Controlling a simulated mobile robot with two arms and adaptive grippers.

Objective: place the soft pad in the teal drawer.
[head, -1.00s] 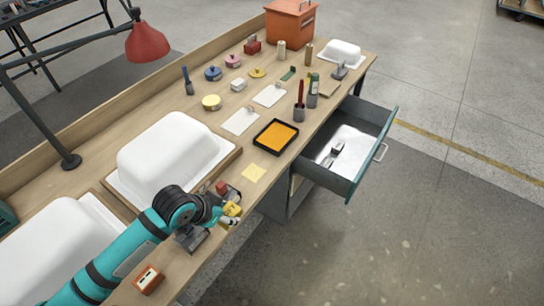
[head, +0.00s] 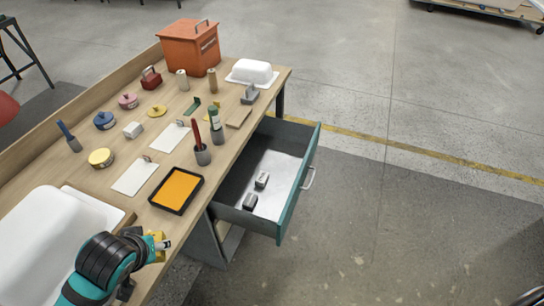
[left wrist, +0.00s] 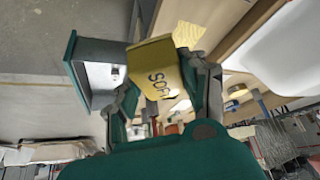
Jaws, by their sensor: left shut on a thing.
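The soft pad is a yellow block with dark lettering, seen close up in the left wrist view (left wrist: 152,82). My left gripper (left wrist: 163,76) is shut on it, a finger on either side. In the head view the left gripper (head: 160,245) is by the bench's front edge, and only a bit of yellow pad shows there. The teal drawer (head: 298,190) stands pulled open, to the right of and beyond the gripper, apart from it. It also shows in the left wrist view (left wrist: 84,62). My right gripper is not in view.
Two small dark-and-silver blocks (head: 262,180) lie in the drawer, leaving much of its pale floor bare. A black tray with an orange inside (head: 154,203) sits on the bench near the gripper. Cups with upright tools (head: 202,157) stand near the bench edge. Floor right of the drawer is clear.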

